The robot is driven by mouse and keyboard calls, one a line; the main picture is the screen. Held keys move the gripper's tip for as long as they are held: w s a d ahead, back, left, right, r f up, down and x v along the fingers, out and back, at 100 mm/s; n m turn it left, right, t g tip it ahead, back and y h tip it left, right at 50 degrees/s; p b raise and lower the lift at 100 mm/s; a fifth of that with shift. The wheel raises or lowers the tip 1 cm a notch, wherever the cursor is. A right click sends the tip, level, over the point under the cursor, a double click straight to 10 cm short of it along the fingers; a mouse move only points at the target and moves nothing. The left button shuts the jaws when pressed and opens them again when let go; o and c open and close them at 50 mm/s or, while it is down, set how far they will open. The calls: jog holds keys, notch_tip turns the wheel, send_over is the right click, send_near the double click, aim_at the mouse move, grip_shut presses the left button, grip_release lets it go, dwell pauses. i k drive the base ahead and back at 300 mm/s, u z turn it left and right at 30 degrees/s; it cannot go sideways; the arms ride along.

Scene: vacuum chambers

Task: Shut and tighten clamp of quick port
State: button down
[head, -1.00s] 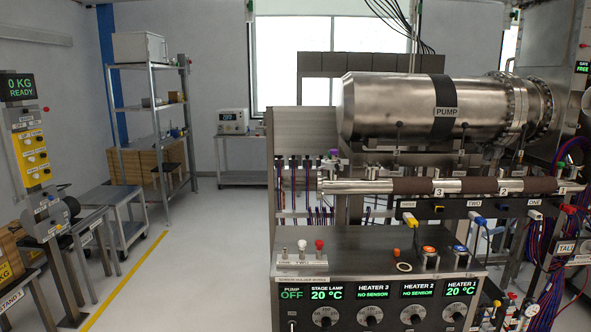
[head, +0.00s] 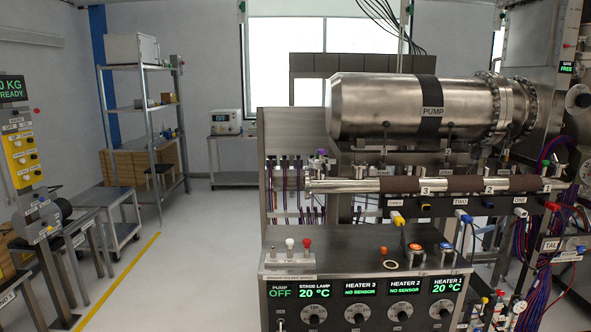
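My gripper is not in view, and no part of my arm shows. I cannot make out a clamp that is clearly the quick port's. A long metal tube (head: 350,185) with brown wrapped sections runs across the bench at right. Its left end has a small flange, too small here to tell whether a clamp there is open or shut. A purple-topped fitting (head: 320,155) stands just above that end. The large steel pump cylinder (head: 380,107) lies behind and above the tube.
The control bench (head: 362,240) with dials and displays fills the lower right. Cables and gauges crowd the right edge. Open floor (head: 185,270) lies left of the bench, with a yellow line. A grey cart (head: 110,197), shelves and a scale post (head: 22,150) stand at left.

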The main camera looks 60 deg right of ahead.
aim_at(312, 165)
jog(key=z, duration=0.05)
jog(key=i, duration=1)
jog(key=u, duration=0.05)
